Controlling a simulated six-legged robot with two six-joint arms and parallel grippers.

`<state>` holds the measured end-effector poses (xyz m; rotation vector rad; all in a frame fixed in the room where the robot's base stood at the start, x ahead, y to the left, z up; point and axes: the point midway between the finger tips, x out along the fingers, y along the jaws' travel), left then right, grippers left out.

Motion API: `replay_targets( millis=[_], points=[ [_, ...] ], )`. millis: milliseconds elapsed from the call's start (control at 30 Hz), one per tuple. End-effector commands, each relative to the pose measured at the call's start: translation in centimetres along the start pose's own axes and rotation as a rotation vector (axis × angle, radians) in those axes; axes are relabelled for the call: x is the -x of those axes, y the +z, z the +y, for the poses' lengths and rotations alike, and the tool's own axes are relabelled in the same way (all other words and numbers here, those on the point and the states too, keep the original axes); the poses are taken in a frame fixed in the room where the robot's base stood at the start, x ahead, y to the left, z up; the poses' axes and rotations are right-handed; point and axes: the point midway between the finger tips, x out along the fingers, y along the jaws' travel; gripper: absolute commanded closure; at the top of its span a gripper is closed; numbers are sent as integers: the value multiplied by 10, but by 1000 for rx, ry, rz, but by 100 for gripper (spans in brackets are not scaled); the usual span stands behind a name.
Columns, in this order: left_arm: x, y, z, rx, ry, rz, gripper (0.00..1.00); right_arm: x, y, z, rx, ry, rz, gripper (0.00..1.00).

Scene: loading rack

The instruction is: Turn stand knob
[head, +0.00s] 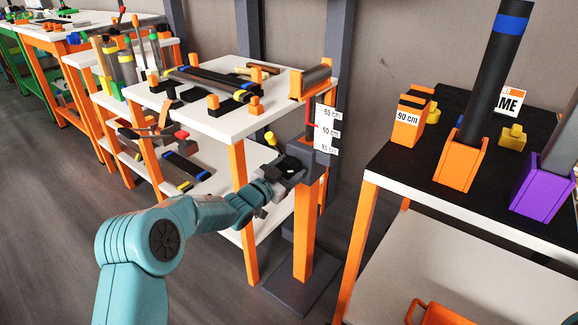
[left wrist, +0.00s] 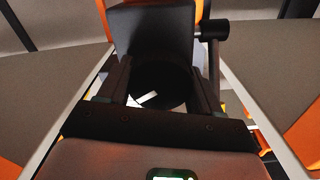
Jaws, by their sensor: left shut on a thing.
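The stand has an orange post (head: 304,235) on a dark floor plate, a dark collar (head: 318,150) and an orange-edged cradle on top (head: 312,82). A white height scale (head: 327,128) beside the collar reads 95, 90 and 85 cm. My left gripper (head: 291,171) is at the collar's left side, and its fingers mostly hide the knob in the head view. In the left wrist view, a round black knob (left wrist: 160,84) sits between the two fingers of my left gripper (left wrist: 163,92), which is shut on it. My right gripper is not in view.
A white-topped rack (head: 190,118) with bars and tools stands just left of the stand. A black-topped table (head: 400,165) is to the right, with an orange holder (head: 460,163) and a purple holder (head: 541,187). Grey floor (head: 215,285) is open in front.

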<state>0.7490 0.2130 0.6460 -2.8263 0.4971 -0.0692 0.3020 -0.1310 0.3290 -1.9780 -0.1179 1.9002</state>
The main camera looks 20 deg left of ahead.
Motion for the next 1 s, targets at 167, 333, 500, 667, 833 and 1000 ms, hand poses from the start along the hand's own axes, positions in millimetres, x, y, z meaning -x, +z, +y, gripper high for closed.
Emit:
replay_targets(
  millis=[167, 333, 500, 667, 833, 1000],
  points=[
    [1, 0, 0, 169, 1, -6, 66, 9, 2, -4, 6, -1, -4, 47],
    [0, 1, 0, 330, 2, -6, 66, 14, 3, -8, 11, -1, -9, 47],
    [0, 0, 0, 492, 1, -5, 66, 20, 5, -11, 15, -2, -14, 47],
    [0, 1, 0, 642, 0, -7, 66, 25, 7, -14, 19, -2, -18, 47],
    [1, 1, 0, 785, 0, -6, 66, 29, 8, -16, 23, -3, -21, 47],
    [1, 2, 0, 903, -1, -5, 66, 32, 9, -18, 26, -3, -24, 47]
  ],
)
